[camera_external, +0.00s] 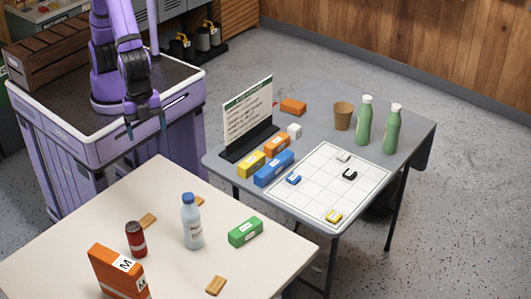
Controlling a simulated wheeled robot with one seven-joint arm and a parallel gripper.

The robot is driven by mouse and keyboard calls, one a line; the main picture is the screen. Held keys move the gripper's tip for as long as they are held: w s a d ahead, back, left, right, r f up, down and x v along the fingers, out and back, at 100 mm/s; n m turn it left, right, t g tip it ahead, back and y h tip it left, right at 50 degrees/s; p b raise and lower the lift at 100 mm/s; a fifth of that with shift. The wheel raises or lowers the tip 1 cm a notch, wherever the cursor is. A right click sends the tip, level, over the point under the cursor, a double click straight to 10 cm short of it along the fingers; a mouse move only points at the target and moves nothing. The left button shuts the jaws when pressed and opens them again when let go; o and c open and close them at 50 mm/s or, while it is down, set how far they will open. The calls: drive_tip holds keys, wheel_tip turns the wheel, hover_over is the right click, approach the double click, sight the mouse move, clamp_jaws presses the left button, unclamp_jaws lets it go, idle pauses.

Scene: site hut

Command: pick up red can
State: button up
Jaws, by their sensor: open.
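The red can (136,240) stands upright on the cream table (65,235) at the lower left, with a dark upper part and a pale mark low on its side. My gripper (146,122) hangs at the front edge of my purple base, behind and above the can in the picture. It is open, and nothing shows between its fingers. It is well apart from the can. The can's front is in clear view, and nothing covers it.
An orange box (110,275) stands just in front of the can. A clear blue-capped bottle (192,222), a green block (245,232) and small wooden pieces (215,285) share the table. A grey table (390,175) holds a grid sheet, colored blocks, a sign, a cup and two green bottles.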

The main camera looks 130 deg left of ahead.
sight(135, 236)
drive_tip(key=d+f+m, duration=0.1)
drive_tip(key=d+f, duration=0.3)
drive_tip(key=f, duration=0.4)
drive_tip(key=d+f+m+g, duration=0.1)
drive_tip(key=d+f, duration=0.3)
drive_tip(key=f, duration=0.4)
drive_tip(key=d+f+m, duration=0.1)
drive_tip(key=d+f, duration=0.3)
drive_tip(key=f, duration=0.5)
drive_tip(key=shift+w+d+f+g+y, duration=0.1)
drive_tip(key=shift+d+g+y, duration=0.05)
drive_tip(key=shift+g+y, duration=0.15)
drive_tip(key=shift+w+a+f, duration=0.1)
drive_tip(key=shift+a+f, duration=0.1)
drive_tip(key=shift+f, duration=1.4)
drive_tip(key=shift+w+a+f, duration=0.1)
drive_tip(key=shift+a+f, duration=0.05)
drive_tip(key=shift+f, duration=1.4)
drive_tip(key=shift+c, duration=0.2)
drive_tip(key=c, duration=1.1)
drive_tip(key=shift+r, duration=0.15)
